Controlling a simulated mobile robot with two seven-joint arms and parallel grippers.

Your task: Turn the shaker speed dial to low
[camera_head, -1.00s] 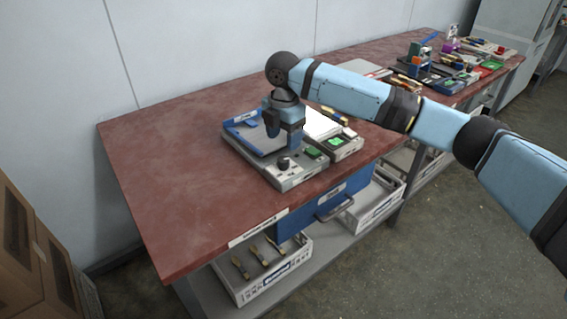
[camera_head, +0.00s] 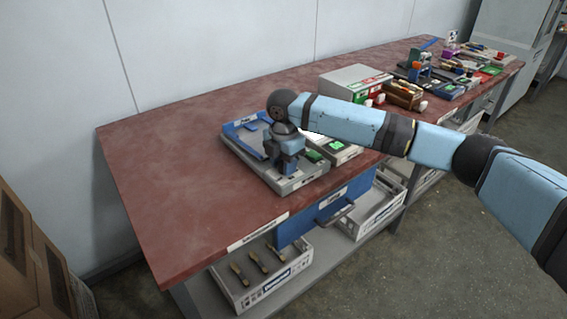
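The shaker (camera_head: 306,174) is a grey box with a blue-framed platform, standing near the front edge of the red table. A green part (camera_head: 314,156) shows at the right of its front panel. My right gripper (camera_head: 283,168) points down at the front panel, where the dark speed dial was visible a second ago. The gripper now hides the dial and its setting. The fingers are small and dark, so I cannot tell whether they are open, shut or touching the dial. My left gripper is not in view.
A second device with a green display (camera_head: 338,146) stands right beside the shaker, partly under my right arm. A grey box (camera_head: 352,80) and a brown rack (camera_head: 402,94) stand farther right. The red table (camera_head: 170,180) is clear on the left. A blue drawer (camera_head: 310,225) hangs below.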

